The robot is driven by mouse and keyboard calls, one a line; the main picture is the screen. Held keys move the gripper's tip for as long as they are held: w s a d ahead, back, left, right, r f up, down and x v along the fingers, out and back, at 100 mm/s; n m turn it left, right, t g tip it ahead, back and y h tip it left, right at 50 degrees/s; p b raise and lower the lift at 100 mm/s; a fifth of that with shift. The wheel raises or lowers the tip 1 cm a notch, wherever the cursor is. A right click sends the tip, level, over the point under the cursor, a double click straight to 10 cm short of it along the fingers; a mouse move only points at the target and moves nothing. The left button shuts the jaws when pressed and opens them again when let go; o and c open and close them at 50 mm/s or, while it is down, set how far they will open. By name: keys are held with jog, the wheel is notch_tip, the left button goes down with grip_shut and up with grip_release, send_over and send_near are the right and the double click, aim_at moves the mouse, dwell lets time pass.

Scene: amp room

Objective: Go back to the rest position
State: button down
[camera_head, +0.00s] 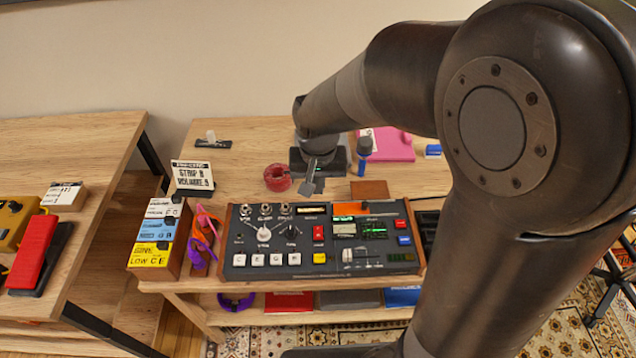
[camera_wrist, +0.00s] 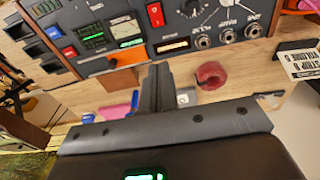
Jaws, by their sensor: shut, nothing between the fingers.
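My gripper (camera_head: 308,186) hangs above the table behind the control panel in the head view, at the end of my dark arm. In the wrist view its fingers (camera_wrist: 157,75) are together with nothing between them. The control panel (camera_head: 284,240), with knobs, buttons and a lit green display, stands at the table's front, nearer than the gripper. It fills the top of the wrist view (camera_wrist: 140,50). A red ring-shaped roll (camera_head: 277,178) lies just left of the gripper and also shows in the wrist view (camera_wrist: 210,75). My arm hides part of the table's right side.
A small sign (camera_head: 192,176) and a label box (camera_head: 158,235) with pink and purple items beside it stand left.

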dwell(0.3)
jog(key=s+d+r+t, duration=0.4)
jog(key=s+d+r, duration=0.9)
jog(key=s+r, duration=0.1)
jog(key=shift+s+r+t, duration=0.25)
jog(key=shift+r+t, duration=0.05)
jog(key=shift+r, duration=0.15)
